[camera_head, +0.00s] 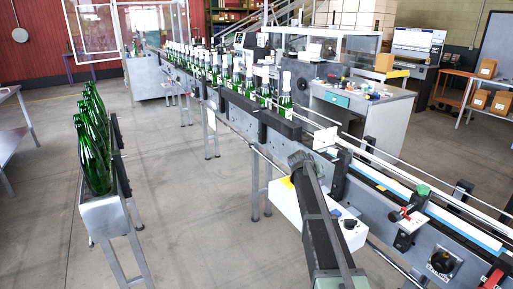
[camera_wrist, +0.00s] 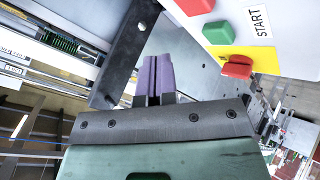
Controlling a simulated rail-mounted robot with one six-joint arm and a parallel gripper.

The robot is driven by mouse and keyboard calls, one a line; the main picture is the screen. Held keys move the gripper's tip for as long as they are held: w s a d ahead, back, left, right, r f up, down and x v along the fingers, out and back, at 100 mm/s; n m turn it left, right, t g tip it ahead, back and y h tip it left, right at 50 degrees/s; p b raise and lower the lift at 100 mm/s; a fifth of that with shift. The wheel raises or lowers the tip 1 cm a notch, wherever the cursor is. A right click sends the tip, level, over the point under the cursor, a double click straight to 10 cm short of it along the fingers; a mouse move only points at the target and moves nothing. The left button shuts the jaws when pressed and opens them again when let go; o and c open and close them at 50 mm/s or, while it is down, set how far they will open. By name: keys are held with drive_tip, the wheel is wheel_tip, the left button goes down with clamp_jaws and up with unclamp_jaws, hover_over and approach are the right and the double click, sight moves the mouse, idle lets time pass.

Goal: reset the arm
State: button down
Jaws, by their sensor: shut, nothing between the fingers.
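My gripper (camera_wrist: 158,80) shows in the wrist view with its two purple fingers shut together and nothing between them. A white control box (camera_wrist: 240,12) lies just beyond it at the upper right, with a green button (camera_wrist: 220,33), a red button (camera_wrist: 237,67) on a yellow patch and a START label (camera_wrist: 257,24). The fingers look apart from the box and its buttons. In the head view the white box (camera_head: 283,197) sits at the near side of the conveyor, partly hidden behind my dark arm. The fingertips cannot be made out there.
A conveyor (camera_head: 385,185) runs from the back left to the front right. Several green bottles (camera_head: 285,98), many with white tops, stand on it. Several bare green bottles (camera_head: 94,140) stand in a narrow rack (camera_head: 102,214) at left. The floor between is clear.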

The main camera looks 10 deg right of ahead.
drive_tip(key=s+a+f+n+g+y, duration=0.1)
drive_tip(key=s+a+y, duration=0.1)
drive_tip(key=s+a, duration=0.5)
drive_tip(key=s+a+f+n+g+y, duration=0.1)
drive_tip(key=s+a+y, duration=0.2)
drive_tip(key=s+a, duration=0.5)
drive_tip(key=s+a+f+g+y+p, duration=0.1)
drive_tip(key=s+a, duration=0.7)
drive_tip(key=s, duration=1.3)
drive_tip(key=shift+s+f+n+g+y, duration=0.25)
drive_tip(key=shift+n+g+y, duration=0.2)
drive_tip(key=shift+y, duration=0.25)
